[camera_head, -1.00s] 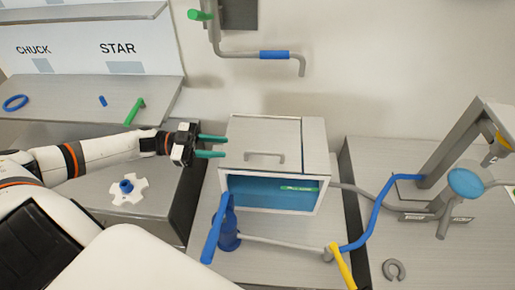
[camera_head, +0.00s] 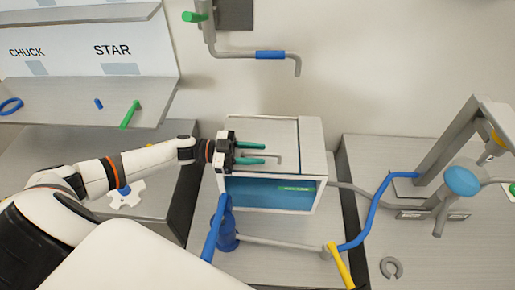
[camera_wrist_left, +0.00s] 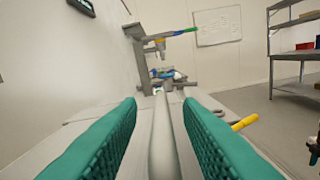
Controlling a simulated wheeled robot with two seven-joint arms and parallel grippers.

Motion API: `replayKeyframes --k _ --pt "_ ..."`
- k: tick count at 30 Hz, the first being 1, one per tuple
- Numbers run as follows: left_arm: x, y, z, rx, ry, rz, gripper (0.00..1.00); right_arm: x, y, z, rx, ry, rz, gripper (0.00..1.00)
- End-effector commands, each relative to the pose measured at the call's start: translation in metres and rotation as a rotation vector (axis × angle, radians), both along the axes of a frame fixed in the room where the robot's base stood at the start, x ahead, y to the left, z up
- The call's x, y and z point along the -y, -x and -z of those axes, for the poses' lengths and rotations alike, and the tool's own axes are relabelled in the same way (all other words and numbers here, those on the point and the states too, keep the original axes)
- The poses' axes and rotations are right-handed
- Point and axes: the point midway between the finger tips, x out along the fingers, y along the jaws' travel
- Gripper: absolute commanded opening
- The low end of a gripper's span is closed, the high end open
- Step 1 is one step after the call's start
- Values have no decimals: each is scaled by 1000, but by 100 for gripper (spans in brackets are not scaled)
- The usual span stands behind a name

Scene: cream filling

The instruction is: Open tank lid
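The tank (camera_head: 314,143) is a light grey box with a blue front window. Its lid (camera_head: 272,129) lies flat and closed on top, with a grey bar handle (camera_head: 278,156). My left gripper (camera_head: 265,153) reaches in from the left over the lid, its two green fingers apart. In the head view the fingers are at the handle and hide part of it. In the left wrist view the handle bar (camera_wrist_left: 163,145) runs between the open fingers, and a gap shows beside each finger. My right gripper is not in view.
A blue pump-like part (camera_head: 226,232) stands before the tank. A blue-and-grey pipe (camera_head: 375,215) and a yellow lever (camera_head: 340,264) lie to the right. A grey stand (camera_head: 450,150) is at far right. A pipe with a blue band (camera_head: 270,55) hangs above the tank.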

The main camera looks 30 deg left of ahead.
Motion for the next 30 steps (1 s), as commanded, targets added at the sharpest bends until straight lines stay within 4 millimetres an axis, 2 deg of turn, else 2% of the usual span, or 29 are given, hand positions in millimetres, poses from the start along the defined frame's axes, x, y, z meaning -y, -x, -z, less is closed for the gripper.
replayKeyframes --k 4,12,14,18,30 --pt "8 -4 -1 0 0 0 32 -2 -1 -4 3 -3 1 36" --pt "9 -4 0 0 -1 0 32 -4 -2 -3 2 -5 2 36" --pt "9 -4 0 0 -1 0 24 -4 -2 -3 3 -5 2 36" --pt "9 -4 0 0 -1 0 1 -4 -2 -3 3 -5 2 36" --pt "9 -10 -3 0 -11 0 0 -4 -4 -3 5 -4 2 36"
